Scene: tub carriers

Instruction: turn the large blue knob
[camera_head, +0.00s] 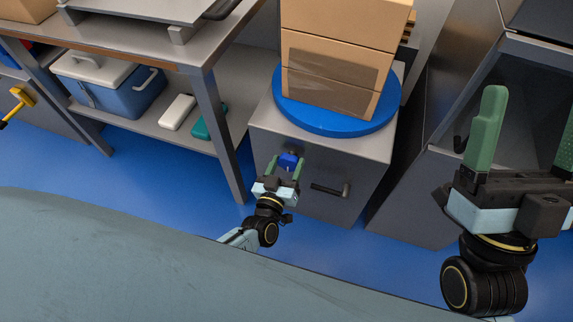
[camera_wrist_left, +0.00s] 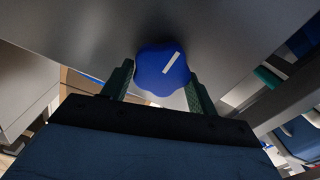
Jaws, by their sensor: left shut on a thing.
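The large blue knob (camera_head: 288,160) is on the front of a grey cabinet, below the blue round turntable. In the left wrist view the knob (camera_wrist_left: 163,70) has a lobed edge and a white line slanting up to the right. My left gripper (camera_head: 285,172) is at the knob, with one green finger on each side, shut on it. Its fingers also show in the left wrist view (camera_wrist_left: 160,92), their tips partly behind the knob's edge. My right gripper (camera_head: 530,130) is at the right edge of the head view, green fingers wide apart, with nothing between them.
The grey cabinet (camera_head: 262,135) has a dark handle (camera_head: 330,189) right of the knob. Cardboard boxes (camera_head: 335,65) stand on the blue turntable (camera_head: 330,122). A workbench (camera_head: 209,95) with a lower shelf holding a blue cooler (camera_head: 118,92) is left. Blue floor (camera_head: 150,175) lies clear in front.

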